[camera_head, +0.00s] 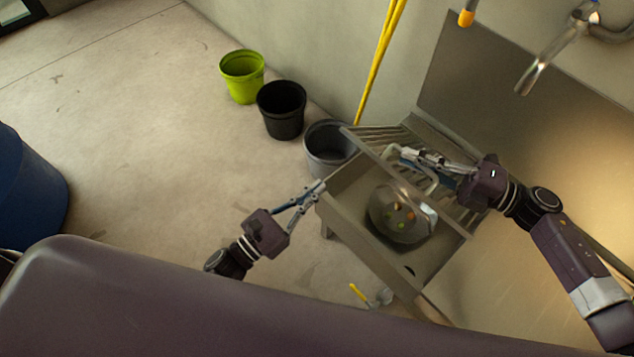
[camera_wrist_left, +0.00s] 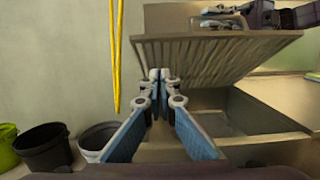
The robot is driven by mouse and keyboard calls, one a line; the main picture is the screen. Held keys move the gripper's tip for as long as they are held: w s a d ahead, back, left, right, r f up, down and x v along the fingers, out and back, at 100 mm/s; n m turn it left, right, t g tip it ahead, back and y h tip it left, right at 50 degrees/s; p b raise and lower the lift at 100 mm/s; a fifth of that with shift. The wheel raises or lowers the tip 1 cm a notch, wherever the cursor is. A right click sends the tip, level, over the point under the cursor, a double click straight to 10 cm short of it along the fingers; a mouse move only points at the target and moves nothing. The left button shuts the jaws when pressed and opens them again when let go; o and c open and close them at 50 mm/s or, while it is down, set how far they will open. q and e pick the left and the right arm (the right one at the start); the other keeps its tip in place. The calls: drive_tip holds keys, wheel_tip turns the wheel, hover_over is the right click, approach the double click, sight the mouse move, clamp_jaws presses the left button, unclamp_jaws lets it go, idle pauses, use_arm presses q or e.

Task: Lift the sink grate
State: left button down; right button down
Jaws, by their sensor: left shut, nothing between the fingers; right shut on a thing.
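The sink grate (camera_head: 384,137) is a slatted metal panel. In the left wrist view the grate (camera_wrist_left: 205,60) is raised and tilted above the open sink basin (camera_wrist_left: 265,110). My right gripper (camera_head: 408,156) is shut on the light handle (camera_head: 428,180) at the grate's upper side; that gripper also shows in the left wrist view (camera_wrist_left: 222,12). My left gripper (camera_head: 321,186) is shut and empty by the sink's left rim, with its tips (camera_wrist_left: 160,76) in front of the grate in the wrist view. Whether they touch the grate or rim is unclear.
A rounded see-through vessel with coloured bits (camera_head: 398,215) shows in the basin. Green (camera_head: 242,78), black (camera_head: 282,112) and grey buckets (camera_head: 322,155) stand by the wall. A tap (camera_head: 540,65) hangs at upper right.

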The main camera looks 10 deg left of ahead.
sight(359, 141)
drive_tip(key=shift+r, duration=0.1)
use_arm(q)
drive_tip(key=w+d+r, duration=0.4)
drive_tip(key=w+d, duration=0.1)
drive_tip(key=w, duration=0.2)
drive_tip(key=shift+w+d+r, duration=0.2)
drive_tip(key=shift+w+d, duration=0.15)
drive_tip(key=shift+w, duration=0.05)
drive_tip(key=shift+w+d+r, duration=0.2)
drive_tip(key=shift+w+r, duration=0.05)
drive_tip(key=shift+r, duration=0.3)
drive_tip(key=shift+w+d+r, duration=0.15)
drive_tip(key=shift+w+r, duration=0.05)
drive_tip(key=shift+r, duration=0.3)
use_arm(e)
drive_tip(key=shift+s+a, duration=0.1)
use_arm(q)
drive_tip(key=shift+r, duration=0.1)
use_arm(e)
drive_tip(key=c, duration=2.1)
unclamp_jaws()
drive_tip(key=shift+s+f, duration=0.1)
drive_tip(key=shift+f, duration=0.1)
drive_tip(key=shift+o, duration=0.3)
